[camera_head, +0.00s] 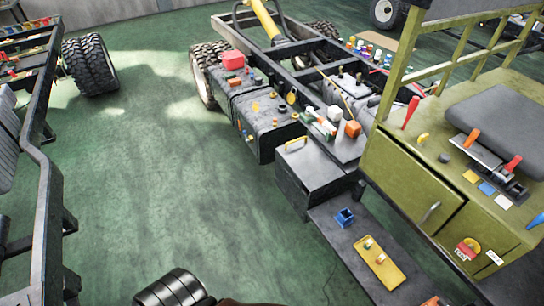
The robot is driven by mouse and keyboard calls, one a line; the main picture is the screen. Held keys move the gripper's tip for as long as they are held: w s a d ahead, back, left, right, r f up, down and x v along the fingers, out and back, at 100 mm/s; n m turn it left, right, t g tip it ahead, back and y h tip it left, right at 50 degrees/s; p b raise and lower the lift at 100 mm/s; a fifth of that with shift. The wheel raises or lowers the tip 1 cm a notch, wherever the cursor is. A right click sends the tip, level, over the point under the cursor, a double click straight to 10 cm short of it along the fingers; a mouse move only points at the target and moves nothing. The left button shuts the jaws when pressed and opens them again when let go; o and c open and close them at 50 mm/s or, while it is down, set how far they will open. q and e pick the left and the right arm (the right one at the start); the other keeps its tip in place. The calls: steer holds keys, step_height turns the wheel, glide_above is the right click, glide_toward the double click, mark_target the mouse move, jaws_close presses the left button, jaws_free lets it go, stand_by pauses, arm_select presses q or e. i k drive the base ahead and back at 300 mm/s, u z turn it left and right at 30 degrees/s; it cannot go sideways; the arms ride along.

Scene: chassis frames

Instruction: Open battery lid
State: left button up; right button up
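A dark grey box (312,188) with a flat, closed lid (312,165) sits on the side of the chassis, right of the middle in the head view. A yellow handle (295,143) stands at the lid's upper left edge. I take this for the battery box, though no label shows. Neither of my grippers is in view. A dark ribbed part of my own body shows at the bottom edge, well below and left of the box.
Black tanks (262,120) stand behind the box. A low step (345,245) in front carries a blue holder (344,217) and a yellow tray (381,262). The olive cabin (415,190) is at right. Another chassis frame (42,190) is at left; green floor between is clear.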

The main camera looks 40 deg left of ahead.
mark_target(308, 164)
steer(key=u, duration=1.15)
